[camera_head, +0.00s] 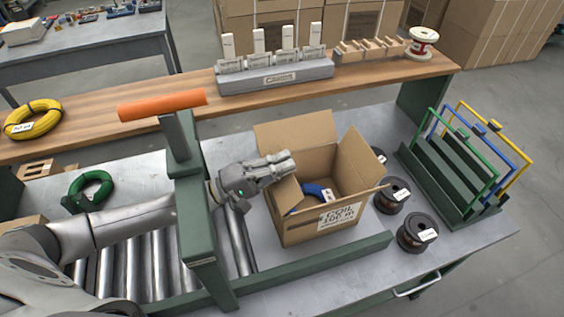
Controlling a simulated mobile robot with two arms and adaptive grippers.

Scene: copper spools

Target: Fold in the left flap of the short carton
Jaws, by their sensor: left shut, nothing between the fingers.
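The short carton (325,222) stands open on the grey bench, with a printed coil label on its front. A blue coil (313,190) with a white tag shows inside it. The left flap (284,193) is at the carton's left side, tilted and partly covered by my gripper. The back flap (290,135) and the right flap (360,160) stand up. My left gripper (289,162) is shut and empty, over the carton's left edge close to the left flap. I cannot tell whether it touches the flap. My right gripper is out of view.
A green post frame (200,235) with an orange top bar (162,104) stands left of the carton over rollers (130,262). Dark spools (417,233) and a green rack (447,175) stand right. A green rail (330,258) runs in front. A wooden shelf (180,115) lies behind.

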